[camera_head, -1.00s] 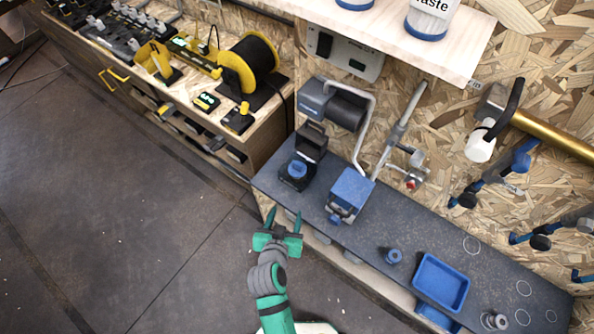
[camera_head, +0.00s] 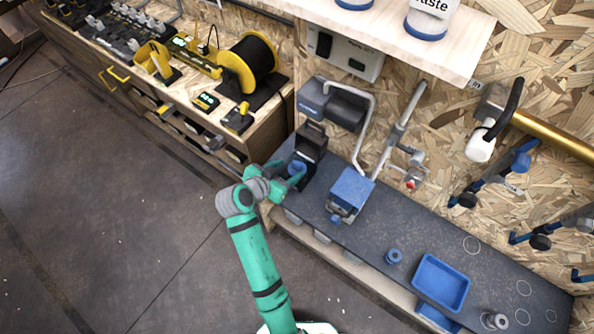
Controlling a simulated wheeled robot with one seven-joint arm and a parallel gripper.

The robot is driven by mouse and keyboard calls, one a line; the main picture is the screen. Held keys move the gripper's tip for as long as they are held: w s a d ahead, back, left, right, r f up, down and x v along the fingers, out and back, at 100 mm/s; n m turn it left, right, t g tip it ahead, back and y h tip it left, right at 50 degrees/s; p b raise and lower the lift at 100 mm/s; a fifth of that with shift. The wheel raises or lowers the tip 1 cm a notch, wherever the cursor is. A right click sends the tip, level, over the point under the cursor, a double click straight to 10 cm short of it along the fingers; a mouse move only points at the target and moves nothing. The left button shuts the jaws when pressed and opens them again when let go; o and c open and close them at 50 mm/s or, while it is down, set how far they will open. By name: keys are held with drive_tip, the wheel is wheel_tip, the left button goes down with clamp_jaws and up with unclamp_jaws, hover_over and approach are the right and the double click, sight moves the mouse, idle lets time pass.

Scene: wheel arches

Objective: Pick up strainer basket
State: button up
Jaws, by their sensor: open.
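A small blue round part (camera_head: 298,167), which may be the strainer basket, sits in the front of a black device (camera_head: 312,142) at the left end of the dark bench. It is too small to make out clearly. My gripper (camera_head: 289,172) is open at the front of this device, its green fingers close to the blue part. I cannot tell whether they touch it. The fingers partly hide the blue part and the device's base.
The dark bench (camera_head: 400,223) also holds a blue box-shaped unit (camera_head: 350,190), a small blue spool-like piece (camera_head: 394,256), a blue tray (camera_head: 441,282) and a small metallic cylinder (camera_head: 496,321). A wooden cabinet (camera_head: 255,145) stands to the left. The floor (camera_head: 120,210) is clear.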

sight(296, 165)
drive_tip(key=x, duration=0.5)
drive_tip(key=shift+w+d+r, duration=0.1)
drive_tip(key=shift+w+d, duration=0.05)
drive_tip(key=shift+w, duration=0.15)
drive_tip(key=shift+w+d+f, duration=0.25)
drive_tip(key=shift+d+f, duration=0.05)
clamp_jaws()
